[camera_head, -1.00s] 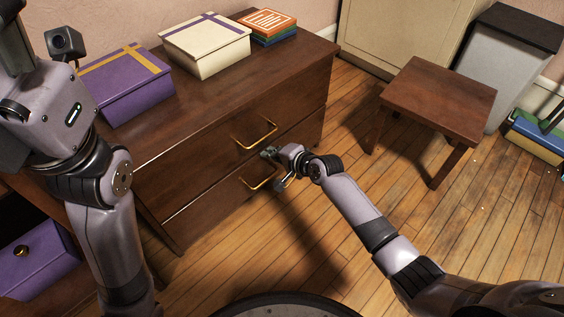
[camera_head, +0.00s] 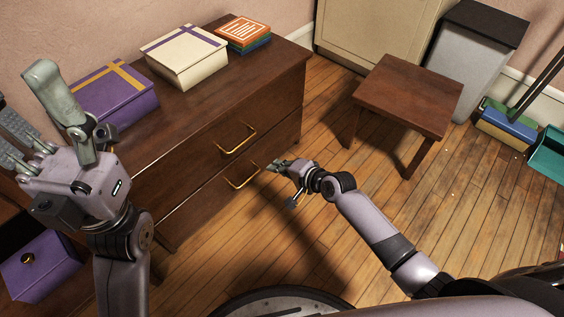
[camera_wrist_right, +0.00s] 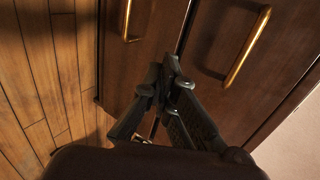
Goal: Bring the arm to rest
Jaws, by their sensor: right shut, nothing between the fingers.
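My right gripper (camera_head: 277,165) is shut and empty, in front of the dresser, just right of the lower drawer's brass handle (camera_head: 242,178). It shows also in the right wrist view (camera_wrist_right: 166,75), its fingers together with the drawer fronts behind. My right arm reaches in from the lower right, low over the floor. My left gripper (camera_head: 42,128) is raised at the left, its fingers spread apart with nothing seen between them. The left finger is partly cut off by the picture edge. The dresser (camera_head: 200,118) has two drawers that look closed; the upper one has a brass handle (camera_head: 238,140).
On the dresser are a purple box (camera_head: 112,98), a cream box (camera_head: 185,58) and stacked books (camera_head: 243,33). A wooden stool (camera_head: 408,95) stands right, before a grey bin (camera_head: 475,60). Another purple box (camera_head: 40,265) sits lower left. Floor between dresser and stool is clear.

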